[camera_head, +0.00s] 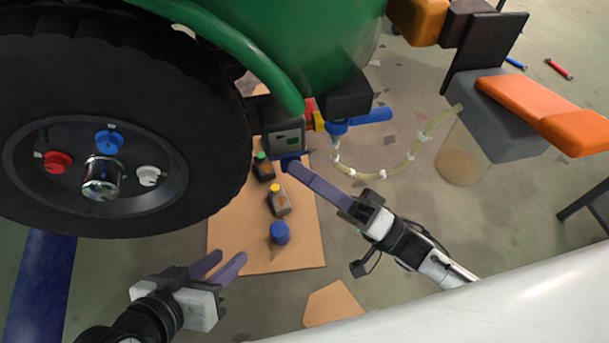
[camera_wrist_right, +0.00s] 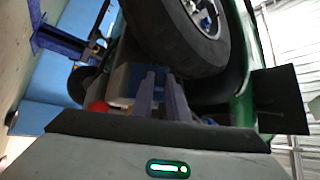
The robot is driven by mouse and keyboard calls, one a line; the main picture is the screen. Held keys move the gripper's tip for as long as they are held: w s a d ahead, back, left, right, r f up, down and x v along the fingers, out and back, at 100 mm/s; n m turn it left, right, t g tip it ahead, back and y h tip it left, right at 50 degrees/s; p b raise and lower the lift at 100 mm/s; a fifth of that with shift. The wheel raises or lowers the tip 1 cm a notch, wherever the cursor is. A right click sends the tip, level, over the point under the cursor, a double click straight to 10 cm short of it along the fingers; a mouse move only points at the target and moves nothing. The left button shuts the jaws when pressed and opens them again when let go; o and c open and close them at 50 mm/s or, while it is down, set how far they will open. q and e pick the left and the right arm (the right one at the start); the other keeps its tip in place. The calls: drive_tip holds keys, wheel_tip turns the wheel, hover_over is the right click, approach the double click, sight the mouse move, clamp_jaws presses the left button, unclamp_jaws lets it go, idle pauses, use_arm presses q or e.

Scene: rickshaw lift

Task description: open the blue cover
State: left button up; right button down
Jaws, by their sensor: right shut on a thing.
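A small dark blue cover (camera_head: 290,157) shows below the grey box (camera_head: 284,137) with a small display, under the green body. My right gripper (camera_head: 292,168) reaches it from the lower right. Its fingers are close together and shut on the blue cover, which they partly hide. In the right wrist view, the two fingers (camera_wrist_right: 160,80) point at a blue part (camera_wrist_right: 120,84) by a grey box. My left gripper (camera_head: 222,262) is at the lower left, with its fingers apart and nothing between them.
A large black wheel (camera_head: 215,130) fills the left side. A brown mat (camera_head: 240,215) on the floor holds small bottles (camera_head: 279,200) and a blue-capped item (camera_head: 280,233). A clear hose (camera_head: 385,175) hangs right of the grey box. A grey and orange block (camera_head: 500,115) stands at right.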

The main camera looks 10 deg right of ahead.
use_arm(q)
drive_tip(key=shift+w+d+r+t+h+b, duration=0.1)
drive_tip(key=shift+d+r+t+h+b, duration=0.15)
drive_tip(key=shift+d+r+b, duration=0.15)
drive_tip(key=shift+w+d+r+t+h+b, duration=0.15)
drive_tip(key=shift+r+t+b, duration=0.1)
drive_tip(key=shift+r, duration=0.2)
use_arm(e)
drive_tip(key=shift+s+f+n+y, duration=0.1)
drive_tip(key=shift+f+n+y, duration=0.35)
drive_tip(key=shift+n, duration=0.45)
use_arm(q)
drive_tip(key=shift+s, duration=0.1)
use_arm(e)
drive_tip(key=c, duration=1.7)
unclamp_jaws()
